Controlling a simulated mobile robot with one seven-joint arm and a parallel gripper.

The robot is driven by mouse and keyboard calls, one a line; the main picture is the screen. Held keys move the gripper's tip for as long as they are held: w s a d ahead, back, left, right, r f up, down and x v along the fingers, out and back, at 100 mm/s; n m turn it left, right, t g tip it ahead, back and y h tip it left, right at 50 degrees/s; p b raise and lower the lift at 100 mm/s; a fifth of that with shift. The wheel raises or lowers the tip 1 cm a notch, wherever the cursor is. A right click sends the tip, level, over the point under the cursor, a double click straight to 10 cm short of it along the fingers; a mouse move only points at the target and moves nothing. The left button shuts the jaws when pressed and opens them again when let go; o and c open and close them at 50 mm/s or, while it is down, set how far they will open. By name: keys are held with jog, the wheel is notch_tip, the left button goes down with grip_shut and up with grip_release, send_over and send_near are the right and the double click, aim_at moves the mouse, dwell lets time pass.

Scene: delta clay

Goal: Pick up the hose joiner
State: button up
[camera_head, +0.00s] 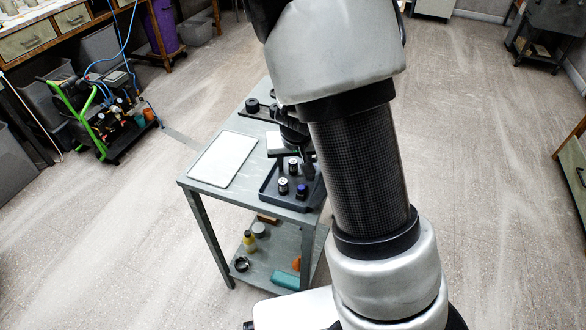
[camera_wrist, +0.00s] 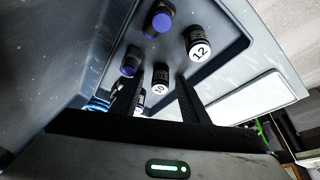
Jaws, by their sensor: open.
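Several small dark cylindrical fittings stand in a dark tray (camera_head: 272,197); I cannot tell which is the hose joiner. In the wrist view, one has a white end marked 10 (camera_wrist: 160,80), another a white end marked 12 (camera_wrist: 200,46). Two have blue ends, one at the top (camera_wrist: 161,22) and one by the left finger (camera_wrist: 129,66). Another white-ended one (camera_wrist: 139,100) is partly hidden by that finger. My gripper (camera_wrist: 158,86) is open over the tray, its fingers either side of the piece marked 10; contact is not clear. My arm hides part of the tray in the head view.
The tray is on a grey metal table (camera_head: 205,180) beside a white panel (camera_head: 223,158). A dark tool (camera_head: 256,106) lies at the far end. The lower shelf (camera_head: 262,262) holds several small items. A green-framed cart (camera_head: 95,120) stands left; the floor around is mostly clear.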

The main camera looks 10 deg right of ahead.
grip_shut()
notch_tip(320, 180, up, 10)
jog(key=p, duration=0.5)
jog(key=shift+f, duration=0.15)
notch_tip(320, 180, up, 7)
jog(key=n, duration=0.1)
send_over(293, 162)
jog(key=s, duration=0.3)
jog(key=shift+s+y+p, duration=0.3)
jog(key=shift+s, duration=0.2)
